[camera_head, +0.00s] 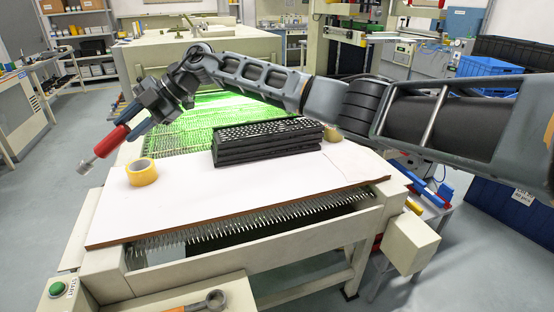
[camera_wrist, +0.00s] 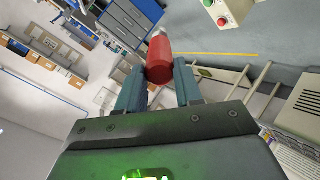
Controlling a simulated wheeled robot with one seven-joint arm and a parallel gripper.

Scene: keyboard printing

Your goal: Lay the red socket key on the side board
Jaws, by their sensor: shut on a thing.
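The red socket key (camera_head: 109,142) has a red handle and a metal socket end. My gripper (camera_head: 128,120) is shut on its handle and holds it in the air, left of the machine bed, the socket end pointing down and left. A white board with a brown edge (camera_head: 225,212) lies across the machine. A small pale board (camera_head: 237,291) shows at the front bottom edge. I cannot tell which is the side board.
A yellow tape roll (camera_head: 141,172) stands on the white board's left, and a stack of black keyboards (camera_head: 266,141) at its back. The board's front middle is bare. A wrench (camera_head: 214,299) lies on the small board. A green button box (camera_head: 61,289) is at front left.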

